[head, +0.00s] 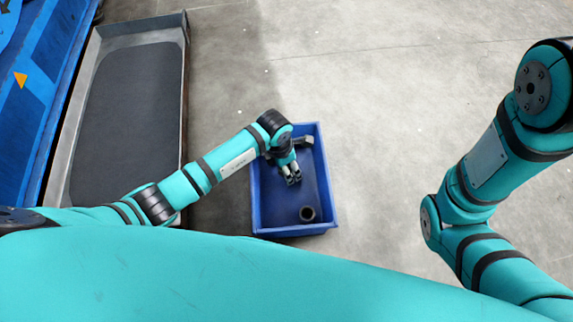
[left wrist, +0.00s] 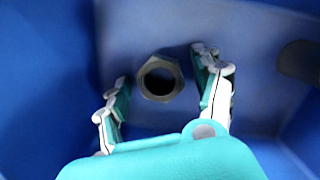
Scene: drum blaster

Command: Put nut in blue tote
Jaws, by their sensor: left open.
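A grey hexagonal nut (left wrist: 144,82) with a round hole shows in the left wrist view, apparently on the floor of the blue tote (left wrist: 45,85), between and beyond my fingertips. The blue tote (head: 258,205) stands on the concrete floor in the head view. A dark ring-shaped piece (head: 302,217) lies in its near part; I cannot tell if it is the same nut. My left gripper (head: 292,178) is inside the tote's outline, above its floor, open and empty. It also shows in the left wrist view (left wrist: 165,85). My right gripper is out of the picture.
A dark rounded piece (left wrist: 302,61) lies at the right in the left wrist view. A low metal-framed bin with a dark grey surface (head: 125,110) stands left of the tote, beside a blue structure (head: 45,85). Bare concrete lies right of the tote.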

